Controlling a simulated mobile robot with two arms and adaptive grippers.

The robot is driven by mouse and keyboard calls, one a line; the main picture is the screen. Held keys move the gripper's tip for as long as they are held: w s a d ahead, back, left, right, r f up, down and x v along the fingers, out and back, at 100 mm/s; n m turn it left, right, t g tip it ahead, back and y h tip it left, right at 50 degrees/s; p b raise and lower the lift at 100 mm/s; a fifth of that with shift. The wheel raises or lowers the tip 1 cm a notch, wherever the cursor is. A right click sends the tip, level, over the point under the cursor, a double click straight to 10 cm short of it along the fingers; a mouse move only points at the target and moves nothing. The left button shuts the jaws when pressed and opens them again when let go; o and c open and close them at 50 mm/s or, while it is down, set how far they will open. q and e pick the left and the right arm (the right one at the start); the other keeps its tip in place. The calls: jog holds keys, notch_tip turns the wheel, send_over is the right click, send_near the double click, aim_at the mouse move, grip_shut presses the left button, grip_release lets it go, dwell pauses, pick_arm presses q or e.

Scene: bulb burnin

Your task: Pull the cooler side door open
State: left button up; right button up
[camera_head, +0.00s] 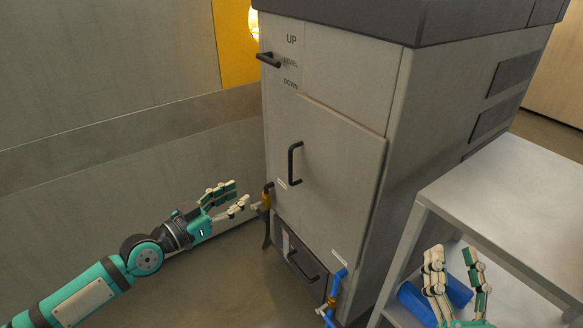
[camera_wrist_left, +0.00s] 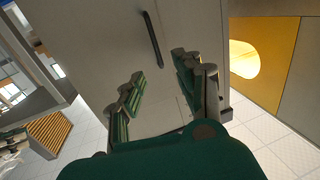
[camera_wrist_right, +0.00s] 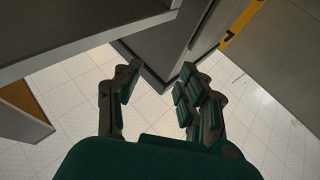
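The cooler (camera_head: 415,125) is a tall grey cabinet with a dark top. Its side door (camera_head: 335,170) is a grey panel that looks shut, with a black vertical bar handle (camera_head: 293,163) near its left edge. A black handle also shows in the left wrist view (camera_wrist_left: 153,40), ahead of the fingers. My left gripper (camera_head: 240,199) is open and empty, to the left of the cabinet and lower than the door handle, apart from it. My right gripper (camera_head: 455,270) is open and empty at the lower right, in front of the grey table.
A black lever (camera_head: 268,59) sits by UP, LEVEL and DOWN labels. A lower drawer (camera_head: 303,265) has a black handle. Orange and blue pipe fittings (camera_head: 332,300) stick out low. A grey table (camera_head: 520,190) with blue cylinders (camera_head: 418,302) on its shelf stands right. Floor at left is clear.

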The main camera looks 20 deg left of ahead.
pick_arm(q)
jog(key=r, duration=0.1)
send_over(291, 181)
jog(key=shift+w+a+h+p, duration=0.1)
jog(key=shift+w+h+p, duration=0.2)
pick_arm(e)
jog(key=shift+w+d+f+g+h, duration=0.1)
jog(key=shift+f+g+h, duration=0.1)
jog(key=shift+g+h, duration=0.1)
pick_arm(q)
grip_shut()
dwell(0.4)
